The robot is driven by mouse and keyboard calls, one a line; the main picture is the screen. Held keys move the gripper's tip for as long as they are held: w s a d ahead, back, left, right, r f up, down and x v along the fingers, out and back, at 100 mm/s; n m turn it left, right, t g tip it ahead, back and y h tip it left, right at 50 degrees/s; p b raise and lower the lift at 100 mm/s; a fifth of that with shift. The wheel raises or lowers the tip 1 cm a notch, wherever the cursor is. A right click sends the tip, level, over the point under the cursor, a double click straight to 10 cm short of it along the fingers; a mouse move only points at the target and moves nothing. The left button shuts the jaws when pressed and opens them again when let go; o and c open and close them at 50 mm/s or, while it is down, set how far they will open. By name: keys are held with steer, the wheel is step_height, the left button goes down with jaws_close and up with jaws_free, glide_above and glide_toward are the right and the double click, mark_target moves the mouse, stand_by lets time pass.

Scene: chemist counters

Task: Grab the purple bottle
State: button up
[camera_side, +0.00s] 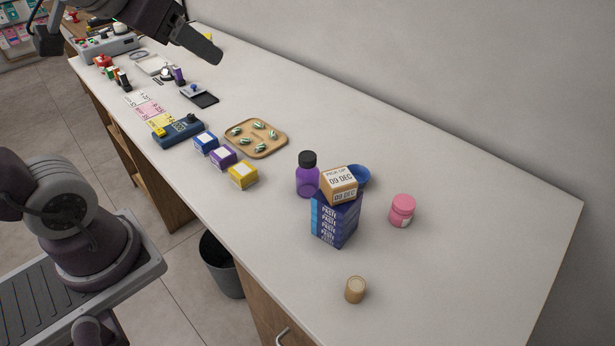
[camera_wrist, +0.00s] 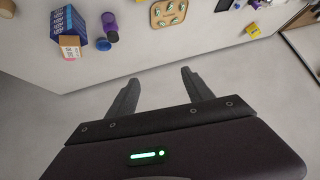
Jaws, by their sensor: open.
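The purple bottle (camera_side: 307,178) has a black cap and stands upright on the white counter in the side view, behind and left of a blue paste box. It also shows in the wrist view as a small purple bottle (camera_wrist: 109,24) near the top, left of centre. My gripper (camera_side: 210,54) is high over the far part of the counter in the side view, well apart from the bottle. In the wrist view my gripper (camera_wrist: 157,78) has its two fingers spread with nothing between them, and the bottle lies beyond the left finger.
The blue paste box (camera_side: 335,218) carries a "pick up" box (camera_side: 339,184) on top, close to the bottle. A tan tray (camera_side: 284,141) is behind left. The right counter end is clear.

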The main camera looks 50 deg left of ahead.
steer(key=w+a+r+t+y, duration=0.2)
steer(key=w+a+r+t, duration=0.15)
steer(key=w, duration=0.45)
steer(key=m+g+h, duration=0.1)
steer(key=m+h, duration=0.7)
steer(key=h, duration=0.5)
glide_above(314, 158)
steer(key=s+a, duration=0.4)
step_height(314, 158, down, 9)
steer(key=f, duration=2)
steer(key=shift+w+d+f, duration=0.15)
steer(key=shift+d+f, duration=0.05)
steer(key=shift+f, duration=0.05)
steer(key=shift+m, duration=0.3)
steer(key=x, duration=0.7)
steer(key=shift+w, duration=0.15)
jaws_close()
